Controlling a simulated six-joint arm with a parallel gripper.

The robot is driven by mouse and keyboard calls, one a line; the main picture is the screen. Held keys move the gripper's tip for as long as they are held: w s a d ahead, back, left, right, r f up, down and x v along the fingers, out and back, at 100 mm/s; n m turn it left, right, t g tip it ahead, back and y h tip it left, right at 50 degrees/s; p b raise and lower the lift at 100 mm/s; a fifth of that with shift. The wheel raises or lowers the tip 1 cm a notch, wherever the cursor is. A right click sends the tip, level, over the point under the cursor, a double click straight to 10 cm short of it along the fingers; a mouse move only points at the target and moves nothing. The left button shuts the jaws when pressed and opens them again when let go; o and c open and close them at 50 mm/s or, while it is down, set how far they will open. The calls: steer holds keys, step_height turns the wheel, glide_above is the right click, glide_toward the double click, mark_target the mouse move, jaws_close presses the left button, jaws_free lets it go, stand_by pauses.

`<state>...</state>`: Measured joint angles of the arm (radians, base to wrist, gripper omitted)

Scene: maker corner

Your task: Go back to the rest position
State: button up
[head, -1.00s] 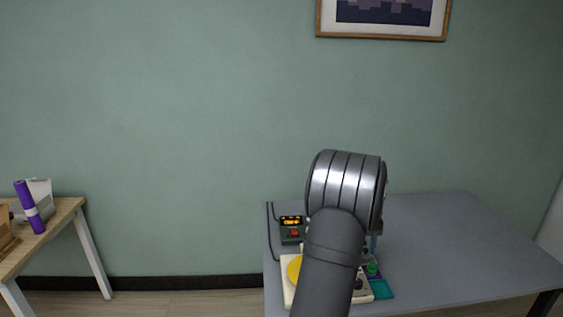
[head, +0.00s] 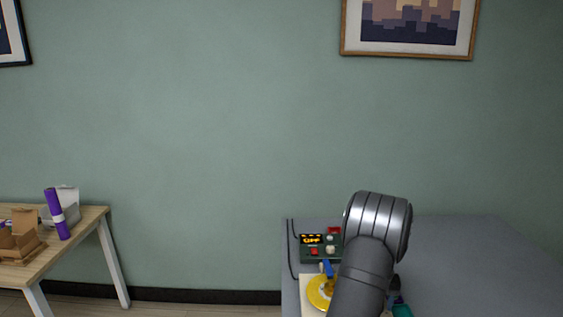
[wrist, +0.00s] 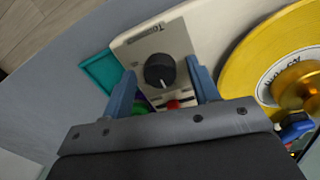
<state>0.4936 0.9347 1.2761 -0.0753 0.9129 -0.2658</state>
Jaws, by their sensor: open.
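My gripper (wrist: 160,72) is open in the wrist view, with its two blue fingers apart and nothing held between them. Beyond the fingers is a cream box with a black knob (wrist: 160,70) and a red button (wrist: 173,104); I cannot tell how far off it is. In the head view my own arm hides the gripper. The arm reaches over the grey table at lower right.
A yellow disc (head: 319,291) lies on a cream base, with a green control box (head: 321,252) behind it. A teal tray (wrist: 102,76) lies beside the knob box. The grey table's right side (head: 480,260) is clear. A wooden table (head: 75,240) stands at left.

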steer(key=shift+r, duration=0.1)
step_height(320, 180, up, 18)
steer(key=a, duration=0.1)
steer(key=f, duration=1.1)
steer(key=d+f, duration=0.1)
steer(key=f, duration=0.5)
steer(key=shift+f, duration=0.65)
steer(key=m, duration=0.6)
steer(key=shift+w, duration=0.1)
steer(key=m, duration=0.6)
steer(key=shift+r+g+y, duration=0.1)
steer(key=shift+g+y, duration=0.2)
steer(key=shift+w+r, duration=0.15)
steer(key=shift+r, duration=1.15)
